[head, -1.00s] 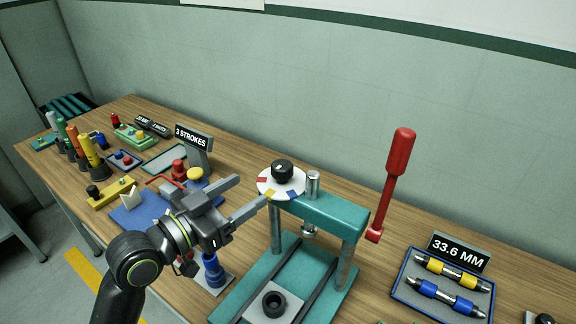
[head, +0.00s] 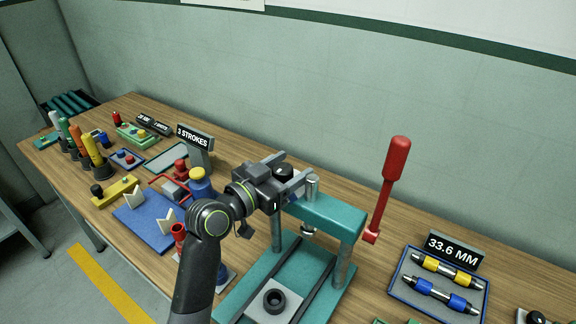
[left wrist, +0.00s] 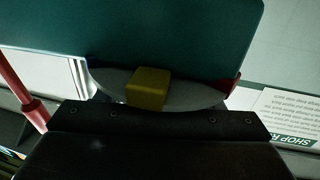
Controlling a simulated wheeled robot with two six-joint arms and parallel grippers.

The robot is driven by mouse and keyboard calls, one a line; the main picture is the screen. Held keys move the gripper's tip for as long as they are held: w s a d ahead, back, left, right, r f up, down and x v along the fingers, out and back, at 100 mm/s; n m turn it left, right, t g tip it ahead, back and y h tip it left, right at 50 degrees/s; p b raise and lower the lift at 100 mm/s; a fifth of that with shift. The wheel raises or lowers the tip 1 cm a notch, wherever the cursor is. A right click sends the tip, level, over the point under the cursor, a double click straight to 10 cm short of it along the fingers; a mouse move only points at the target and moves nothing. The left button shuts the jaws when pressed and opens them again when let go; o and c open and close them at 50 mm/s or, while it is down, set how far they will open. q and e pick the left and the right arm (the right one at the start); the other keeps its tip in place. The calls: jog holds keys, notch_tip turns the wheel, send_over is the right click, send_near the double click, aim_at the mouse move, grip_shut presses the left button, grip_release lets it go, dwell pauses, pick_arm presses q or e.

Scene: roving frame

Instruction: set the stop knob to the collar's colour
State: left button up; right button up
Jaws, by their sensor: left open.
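The black stop knob (head: 284,172) sits on top of the teal press (head: 335,215). Its white dial, with coloured marks, is mostly hidden behind my gripper in the head view. My left gripper (head: 300,184) is open at the knob, with its fingers reaching along it; contact cannot be told. In the left wrist view, a yellow block (left wrist: 148,88) shows at the edge of the white dial (left wrist: 192,97). In a blue tray (head: 402,286) at the right lie a shaft with yellow collars (head: 447,270) and one with blue collars (head: 441,294). My right gripper is not in view.
A red lever (head: 390,185) stands up at the press's right side. A "33.6 MM" sign (head: 453,250) stands behind the tray. A "3 STROKES" sign (head: 195,137), a blue mat (head: 140,215) and several coloured parts stand to the left.

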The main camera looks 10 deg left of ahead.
pick_arm(q)
jog(key=c, duration=1)
jog(key=shift+f+m+h+b, duration=0.15)
jog(key=shift+m+h+b, duration=0.2)
jog(key=shift+b, duration=0.25)
jog(key=m+g+h+b, duration=0.2)
jog(key=m+g+b, duration=0.1)
jog(key=b, duration=0.3)
jog(key=m+g+h+b, duration=0.3)
jog(key=g+b, duration=0.2)
jog(key=s+m+g+h+b, duration=0.1)
jog(key=m+g+h+b, duration=0.1)
jog(key=b, duration=0.4)
jog(key=shift+d+f+m+g+b, duration=0.1)
jog(key=shift+d+m+g+b, duration=0.2)
jog(key=shift+g, duration=0.4)
jog(key=shift+d+m+g, duration=0.1)
jog(key=shift+m+g, duration=0.25)
jog(key=shift+g, duration=0.35)
jog(key=shift+s+m+g+h+b, duration=0.15)
jog(key=shift+m+g+h+b, duration=0.1)
jog(key=shift+m+g+b, duration=0.7)
jog(key=shift+g, duration=0.45)
jog(key=shift+o, duration=0.2)
jog(key=shift+s+r+g, duration=0.1)
jog(key=shift+r+g, duration=0.15)
jog(key=shift+g, duration=0.05)
jog(key=o, duration=1)
jog(key=shift+c, duration=0.2)
